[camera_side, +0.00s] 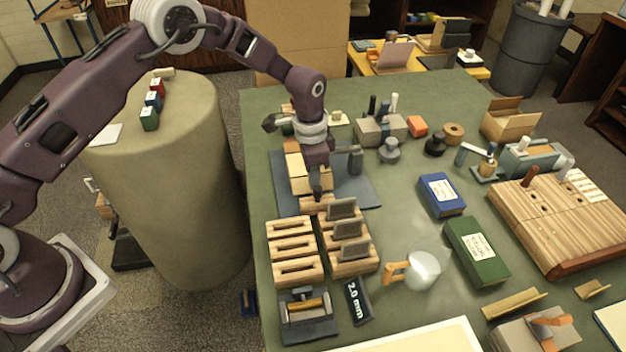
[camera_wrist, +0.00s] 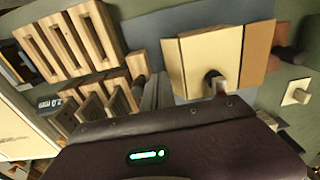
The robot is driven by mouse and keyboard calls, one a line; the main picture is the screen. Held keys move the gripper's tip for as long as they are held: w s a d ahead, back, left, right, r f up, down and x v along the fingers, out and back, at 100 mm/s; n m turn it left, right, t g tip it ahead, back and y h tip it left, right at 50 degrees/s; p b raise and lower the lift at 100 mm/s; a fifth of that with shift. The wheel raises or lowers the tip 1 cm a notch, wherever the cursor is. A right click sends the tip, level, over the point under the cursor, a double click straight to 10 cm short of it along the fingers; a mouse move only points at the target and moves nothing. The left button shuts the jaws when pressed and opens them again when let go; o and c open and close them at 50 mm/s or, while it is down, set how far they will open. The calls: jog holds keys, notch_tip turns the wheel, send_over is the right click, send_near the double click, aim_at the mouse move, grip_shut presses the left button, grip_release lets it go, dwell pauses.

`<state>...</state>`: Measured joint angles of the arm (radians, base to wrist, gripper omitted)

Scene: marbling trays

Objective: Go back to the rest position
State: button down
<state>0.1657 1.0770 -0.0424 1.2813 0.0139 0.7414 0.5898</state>
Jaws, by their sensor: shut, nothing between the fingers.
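My gripper (camera_side: 317,192) is shut and empty. In the side view it points down over the near part of the blue-grey mat (camera_side: 370,190), close to the cream blocks (camera_side: 299,178). I cannot tell whether its tips touch anything. In the wrist view the cream block (camera_wrist: 187,62) and a brown piece (camera_wrist: 257,52) beside it lie on the mat. My wrist housing fills the bottom of that view and hides what is there.
Slotted wooden racks (camera_side: 293,251) stand just in front, with grey plates (camera_side: 343,208) upright in the right one. A black "2.0 mm" block (camera_side: 357,300), glass beaker (camera_side: 424,268), blue box (camera_side: 441,194) and green box (camera_side: 477,250) stand nearby. The table between these boxes and the mat is clear.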

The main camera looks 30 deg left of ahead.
jog(key=shift+r, duration=0.9)
jog(key=shift+r, duration=0.1)
jog(key=s+a+r+n+t, duration=0.15)
jog(key=s+r, duration=0.25)
jog(key=r, duration=0.4)
jog(key=s+a+r+n, duration=0.1)
jog(key=s+a+r, duration=0.15)
jog(key=r, duration=0.55)
jog(key=s+a+r+n+t, duration=0.1)
jog(key=s+a+r, duration=0.1)
jog(key=s+r, duration=0.35)
jog(key=s+a+r+n+t, duration=0.1)
jog(key=s+a+r+n, duration=0.1)
jog(key=s, duration=0.9)
jog(key=s+a+r+n+t, duration=0.1)
jog(key=s+a+r+n, duration=0.1)
jog(key=s, duration=0.9)
jog(key=shift+s+r+n+t, duration=0.25)
jog(key=shift+r+n+t, duration=0.1)
jog(key=shift+r+n, duration=0.45)
